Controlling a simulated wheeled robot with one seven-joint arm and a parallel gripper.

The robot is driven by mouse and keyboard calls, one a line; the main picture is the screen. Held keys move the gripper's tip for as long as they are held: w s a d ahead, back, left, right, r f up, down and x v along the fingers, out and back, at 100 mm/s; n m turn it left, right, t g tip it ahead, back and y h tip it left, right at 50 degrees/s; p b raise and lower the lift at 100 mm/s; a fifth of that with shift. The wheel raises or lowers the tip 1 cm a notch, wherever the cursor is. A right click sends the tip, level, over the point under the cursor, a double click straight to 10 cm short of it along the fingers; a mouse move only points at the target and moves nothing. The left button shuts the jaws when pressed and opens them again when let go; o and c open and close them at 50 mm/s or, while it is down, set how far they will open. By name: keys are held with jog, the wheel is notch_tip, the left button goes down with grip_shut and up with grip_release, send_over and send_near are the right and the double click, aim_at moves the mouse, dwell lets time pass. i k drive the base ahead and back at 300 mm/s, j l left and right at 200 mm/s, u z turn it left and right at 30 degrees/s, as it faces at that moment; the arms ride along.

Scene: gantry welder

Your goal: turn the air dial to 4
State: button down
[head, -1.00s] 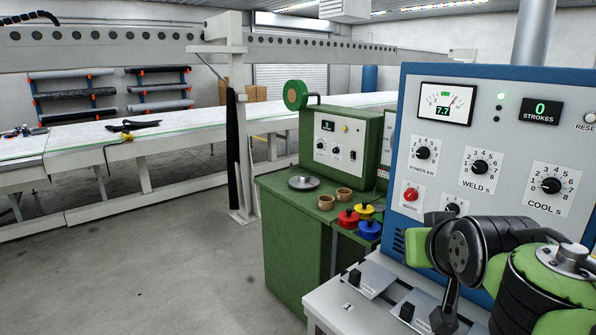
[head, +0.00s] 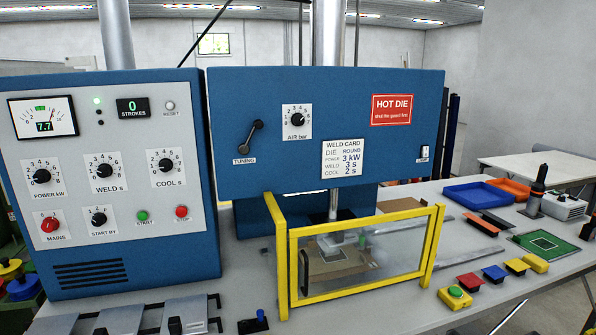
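The air dial (head: 297,119) is a black knob on a white square scale plate labelled "AIR bar". It sits on the upper blue panel (head: 225,105) of the welder, left of the red "HOT DIE" sign (head: 391,110). The dial is unobstructed, but its pointer is too small to read against the numbers. My gripper is not in the head view now.
The black tuning lever (head: 249,137) is left of the dial, and the weld card (head: 343,158) is below right. A yellow-framed guard (head: 364,212) stands below. The control cabinet (head: 110,240) is at left. Trays and coloured blocks lie on the right bench.

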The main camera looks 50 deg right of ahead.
aim_at(297, 119)
jog(key=k+z, duration=0.2)
jog(key=z, duration=0.2)
jog(key=k+l+z, duration=0.15)
jog(key=z, duration=0.25)
jog(key=k+l+z, duration=0.15)
jog(key=z, duration=0.2)
